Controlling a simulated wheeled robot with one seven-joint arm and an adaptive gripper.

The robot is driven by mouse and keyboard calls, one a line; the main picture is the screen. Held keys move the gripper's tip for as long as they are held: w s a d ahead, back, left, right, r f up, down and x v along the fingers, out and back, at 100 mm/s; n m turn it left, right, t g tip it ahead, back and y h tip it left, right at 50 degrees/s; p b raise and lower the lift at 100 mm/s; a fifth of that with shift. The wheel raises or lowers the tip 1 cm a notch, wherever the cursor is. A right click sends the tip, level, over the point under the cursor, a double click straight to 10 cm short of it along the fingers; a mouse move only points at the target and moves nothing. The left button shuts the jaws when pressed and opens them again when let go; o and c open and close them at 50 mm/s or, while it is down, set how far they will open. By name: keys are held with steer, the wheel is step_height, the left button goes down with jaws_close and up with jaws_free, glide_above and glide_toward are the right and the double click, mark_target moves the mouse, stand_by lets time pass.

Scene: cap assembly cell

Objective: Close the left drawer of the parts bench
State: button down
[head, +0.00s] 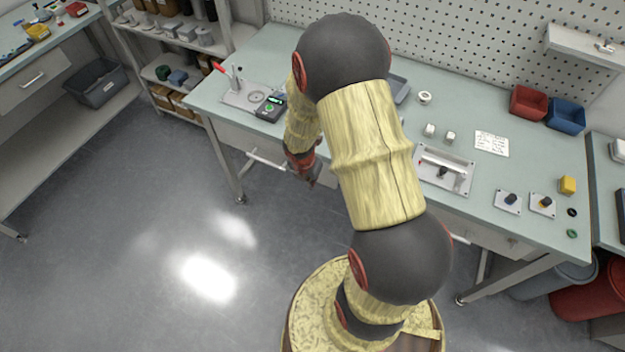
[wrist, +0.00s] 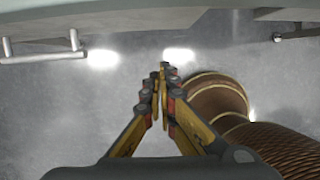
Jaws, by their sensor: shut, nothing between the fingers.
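The left drawer (head: 240,139) of the parts bench sits under the left part of the worktop, with a pale bar handle (head: 262,161) on its front. How far the drawer stands out is hard to tell, as my arm hides its right part. My gripper (head: 310,178) is in front of the bench, near the right end of the handle. In the wrist view, the handle (wrist: 45,53) is at the upper left, apart from my gripper (wrist: 162,70). The fingers are together and empty.
The worktop (head: 455,105) holds a lever fixture (head: 238,92), a clamp plate (head: 444,170), red (head: 528,102) and blue bins (head: 566,115). A shelf rack (head: 175,50) stands left. Grey and red tubs are at the lower right. The floor (head: 130,220) before the bench's left side is clear.

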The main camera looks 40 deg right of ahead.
mark_target(321, 177)
steer(key=w+d+f+b, duration=0.2)
steer(key=d+f, duration=0.3)
steer(key=shift+w, duration=0.1)
stand_by(0.5)
steer(key=shift+w+d+p, duration=0.25)
steer(key=shift+d+p, duration=0.25)
steer(key=shift+p, duration=0.05)
steer(key=shift+w+d+p, duration=0.2)
steer(key=shift+d+p, duration=0.3)
steer(key=shift+a, duration=0.1)
